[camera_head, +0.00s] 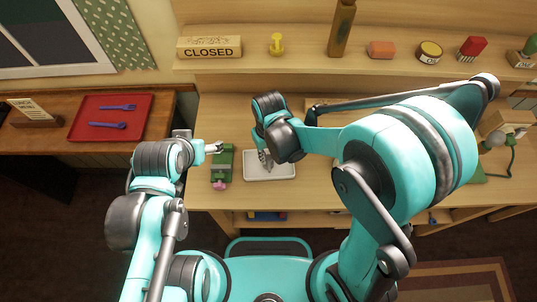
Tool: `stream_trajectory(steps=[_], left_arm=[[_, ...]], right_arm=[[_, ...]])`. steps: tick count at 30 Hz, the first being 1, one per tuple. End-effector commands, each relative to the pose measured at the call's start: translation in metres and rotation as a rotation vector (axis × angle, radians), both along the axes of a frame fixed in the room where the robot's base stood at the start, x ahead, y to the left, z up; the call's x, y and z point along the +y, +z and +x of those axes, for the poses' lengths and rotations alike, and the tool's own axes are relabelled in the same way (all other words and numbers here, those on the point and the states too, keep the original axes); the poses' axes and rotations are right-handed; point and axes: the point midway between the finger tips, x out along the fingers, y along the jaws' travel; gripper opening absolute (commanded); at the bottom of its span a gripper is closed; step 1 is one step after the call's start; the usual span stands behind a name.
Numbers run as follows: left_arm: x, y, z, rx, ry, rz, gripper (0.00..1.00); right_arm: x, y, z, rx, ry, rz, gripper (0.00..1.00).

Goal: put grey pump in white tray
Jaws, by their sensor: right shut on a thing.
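The white tray (284,171) lies on the wooden counter in the middle of the head view. My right gripper (265,158) points down over the tray's left part and is shut on a small grey thing, which looks like the grey pump. The fingers and wrist cover much of it, so its outline is unclear. I cannot tell whether it touches the tray floor. My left gripper (217,147) is left of the tray, over the back end of a green object (222,160); its finger opening is too small to make out.
A pink item (219,186) is at the green object's front end. A red tray (111,118) with blue utensils lies on the left table. A shelf behind holds a CLOSED sign (209,46), a yellow item (276,44) and a brown bottle (341,28).

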Motion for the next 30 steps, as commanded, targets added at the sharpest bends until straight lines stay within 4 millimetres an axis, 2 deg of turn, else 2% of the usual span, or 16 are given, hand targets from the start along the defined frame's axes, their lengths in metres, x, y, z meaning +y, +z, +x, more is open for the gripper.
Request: stream_trajectory(steps=[5, 6, 8, 9, 20, 23, 30], left_arm=[[0.000, -0.004, 0.000, 0.000, 0.000, 0.000, 0.76], [0.000, -0.004, 0.000, 0.000, 0.000, 0.000, 0.76], [0.000, -0.003, 0.000, 0.000, 0.000, 0.000, 0.76], [0.000, -0.003, 0.000, 0.000, 0.000, 0.000, 0.76], [0.000, 0.002, 0.000, 0.000, 0.000, 0.000, 0.76], [0.000, 0.006, 0.000, 0.000, 0.000, 0.000, 0.76], [0.000, 0.022, 0.000, 0.000, 0.000, 0.000, 0.76]], right_arm=[[0.000, -0.004, 0.000, 0.000, 0.000, 0.000, 0.00], [0.000, -0.004, 0.000, 0.000, 0.000, 0.000, 0.23], [0.000, -0.003, 0.000, 0.000, 0.000, 0.000, 0.39], [0.000, -0.003, 0.000, 0.000, 0.000, 0.000, 0.42], [0.000, 0.002, 0.000, 0.000, 0.000, 0.000, 0.42], [0.000, 0.016, 0.000, 0.000, 0.000, 0.000, 0.42], [0.000, 0.071, -0.001, 0.000, 0.000, 0.000, 0.42]])
